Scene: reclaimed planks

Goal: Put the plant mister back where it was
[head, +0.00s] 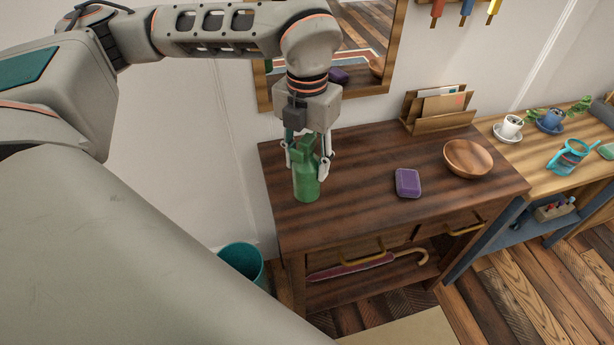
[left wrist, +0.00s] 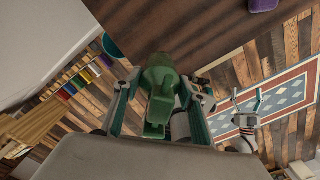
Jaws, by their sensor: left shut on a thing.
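The plant mister (head: 306,182) is a green bottle with a spray head, upright at the left end of the dark wooden console table (head: 350,205). My left gripper (head: 308,160) comes down from above and is shut on its upper part. In the left wrist view the mister (left wrist: 158,95) sits between the two fingers. I cannot tell whether its base touches the table top.
On the table are a purple box (head: 408,183), a wooden bowl (head: 468,158) and a letter holder (head: 438,108). A teal bin (head: 241,264) stands on the floor left of it. A mirror (head: 352,50) hangs behind. The table's front middle is clear.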

